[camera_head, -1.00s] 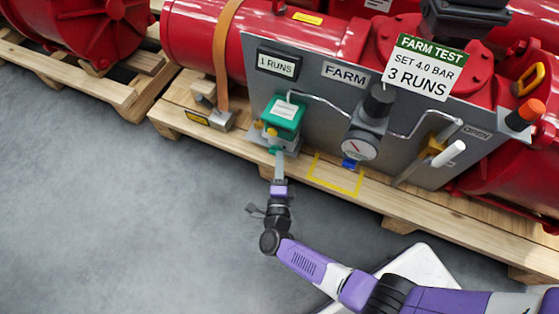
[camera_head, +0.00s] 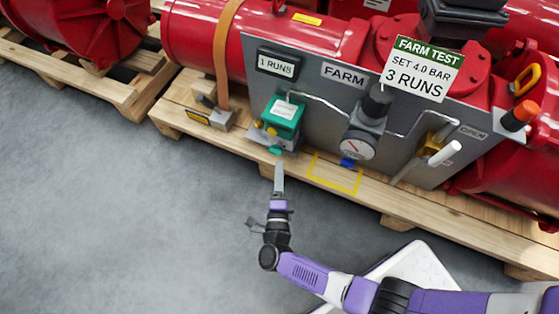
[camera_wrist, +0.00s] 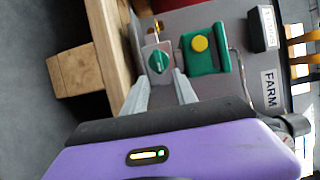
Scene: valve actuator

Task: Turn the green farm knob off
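The green knob (camera_head: 276,150) sits low on the front of a green-topped box (camera_head: 283,115) with yellow buttons, below the FARM panel. In the wrist view the round green knob (camera_wrist: 158,62) shows on a grey plate, with a raised grip across its face. My gripper (camera_head: 279,165) is just in front of the knob, pointing at it, with a small gap between. In the wrist view my gripper (camera_wrist: 162,76) has its two grey fingers apart, with nothing between them; the knob lies just beyond the tips.
The grey panel (camera_head: 320,115) also carries a pressure gauge (camera_head: 357,149), thin pipes and a white-handled lever (camera_head: 445,153). A FARM TEST sign (camera_head: 423,69) reads set 4.0 bar, 3 runs. A counter (camera_head: 276,65) reads 1 RUNS. The wooden pallet (camera_head: 385,207) runs below; grey floor is clear at left.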

